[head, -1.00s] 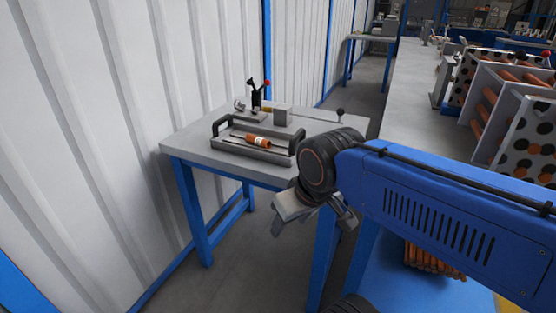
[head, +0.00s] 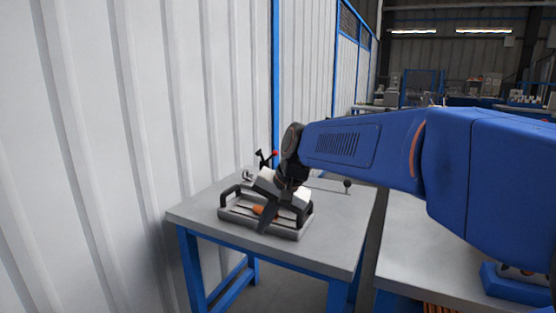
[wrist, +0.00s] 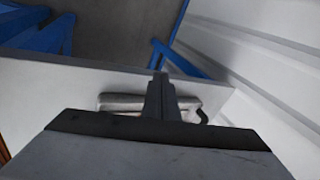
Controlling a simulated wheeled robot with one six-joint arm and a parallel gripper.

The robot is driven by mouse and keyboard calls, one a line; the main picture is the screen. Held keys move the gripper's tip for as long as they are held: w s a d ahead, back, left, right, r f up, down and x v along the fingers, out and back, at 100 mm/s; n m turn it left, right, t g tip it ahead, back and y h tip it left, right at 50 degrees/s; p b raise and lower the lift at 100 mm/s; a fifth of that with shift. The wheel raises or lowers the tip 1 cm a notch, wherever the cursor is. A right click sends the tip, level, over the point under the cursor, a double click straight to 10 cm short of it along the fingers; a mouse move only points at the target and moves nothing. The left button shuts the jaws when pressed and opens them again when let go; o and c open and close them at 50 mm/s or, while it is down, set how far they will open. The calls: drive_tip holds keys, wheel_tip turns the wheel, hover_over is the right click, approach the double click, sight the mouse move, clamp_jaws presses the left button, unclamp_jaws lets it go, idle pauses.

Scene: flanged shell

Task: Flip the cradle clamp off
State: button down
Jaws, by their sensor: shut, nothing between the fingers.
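A black clamp with a lever and a red knob (head: 275,154) stands at the back of the small table; I take it for the cradle clamp. Its lower part and the cradle are largely hidden behind my wrist. An orange part (head: 258,210) lies in the tray, partly covered by my fingers. In the wrist view my shut fingers (wrist: 160,80) cross the tray (wrist: 120,103); the clamp does not show there.
The tray has black handles (head: 229,193). A dark ball-topped rod (head: 347,184) stands at the table's right. The grey tabletop (head: 335,225) is clear at the right front. A corrugated white wall (head: 130,120) runs along the left, and another bench (head: 415,245) stands at the right.

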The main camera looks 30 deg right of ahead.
drive_tip(key=w+d+r+m+t+y, duration=0.1)
drive_tip(key=w+d+m, duration=0.35)
drive_tip(key=w, duration=0.35)
drive_tip(key=w+d+r+m+y, duration=0.1)
drive_tip(key=w+d+m, duration=0.2)
drive_tip(key=w+d, duration=0.35)
drive_tip(key=w+d+r+m+t, duration=0.1)
drive_tip(key=w+d+r+m, duration=0.2)
drive_tip(key=w, duration=0.7)
drive_tip(key=w+d+f+m+t, duration=0.1)
drive_tip(key=w+d+m, duration=0.2)
drive_tip(key=d, duration=0.4)
drive_tip(key=w+d+f+m+t, duration=0.1)
drive_tip(key=w+d+f+m, duration=0.1)
drive_tip(key=w+d, duration=0.4)
drive_tip(key=w+d+f+m+t+y, duration=0.1)
drive_tip(key=w+d+m, duration=0.3)
drive_tip(key=d, duration=0.5)
drive_tip(key=shift+w+d+f+t, duration=0.25)
drive_tip(key=shift+w+t, duration=0.05)
drive_tip(key=shift+w, duration=0.25)
